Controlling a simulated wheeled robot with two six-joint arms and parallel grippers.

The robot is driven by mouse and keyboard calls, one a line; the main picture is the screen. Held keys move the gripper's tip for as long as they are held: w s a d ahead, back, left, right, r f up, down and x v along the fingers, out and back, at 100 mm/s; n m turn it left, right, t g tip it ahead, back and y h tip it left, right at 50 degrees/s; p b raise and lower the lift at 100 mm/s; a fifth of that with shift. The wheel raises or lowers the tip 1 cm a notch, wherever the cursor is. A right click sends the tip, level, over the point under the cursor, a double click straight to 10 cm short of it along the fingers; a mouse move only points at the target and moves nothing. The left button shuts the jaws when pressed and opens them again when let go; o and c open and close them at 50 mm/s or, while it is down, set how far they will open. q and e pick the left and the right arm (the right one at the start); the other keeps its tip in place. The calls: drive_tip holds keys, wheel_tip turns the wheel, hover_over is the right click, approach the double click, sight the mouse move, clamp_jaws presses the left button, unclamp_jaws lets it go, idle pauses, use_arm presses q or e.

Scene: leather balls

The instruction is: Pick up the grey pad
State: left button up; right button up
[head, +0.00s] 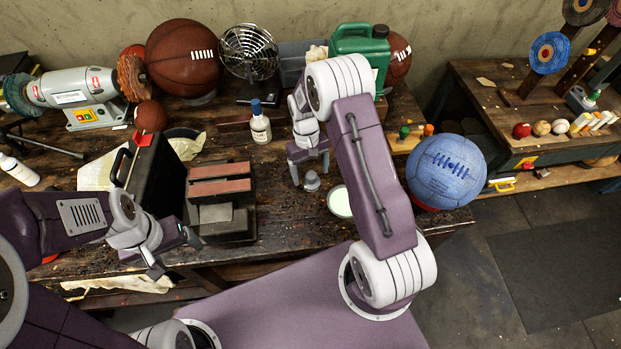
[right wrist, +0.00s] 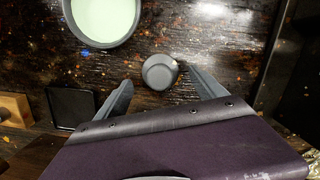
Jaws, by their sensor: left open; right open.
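A small round grey piece, which I take as the grey pad (head: 312,182), stands on the dark wooden bench below my right gripper (head: 310,172). In the right wrist view the grey pad (right wrist: 160,72) shows between the open fingertips of my right gripper (right wrist: 160,78), nearer the right finger, with no clear contact. Its height below the fingertips is hard to tell. My right gripper is open and empty, pointing down. My left gripper (head: 176,254) is open at the bench's front edge, beside a black case (head: 150,180), and holds nothing visible.
A round dish with pale green contents (head: 340,202) is close to the pad, and also shows in the right wrist view (right wrist: 105,18). A white bottle (head: 260,127), green jug (head: 362,50) and blue ball (head: 446,172) stand around. A dark box with reddish strips (head: 222,225) is left.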

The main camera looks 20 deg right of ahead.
drive_tip(key=f, duration=0.1)
drive_tip(key=s+f, duration=0.1)
drive_tip(key=shift+s+f, duration=0.1)
drive_tip(key=shift+f, duration=0.2)
drive_tip(key=shift+w+f, duration=0.1)
drive_tip(key=shift+w, duration=0.1)
drive_tip(key=c, duration=0.6)
drive_tip(key=shift+s, duration=0.1)
drive_tip(key=c, duration=0.9)
use_arm(q)
drive_tip(key=shift+s+r, duration=0.3)
drive_tip(key=shift+r, duration=0.15)
use_arm(e)
drive_tip(key=shift+o, duration=0.2)
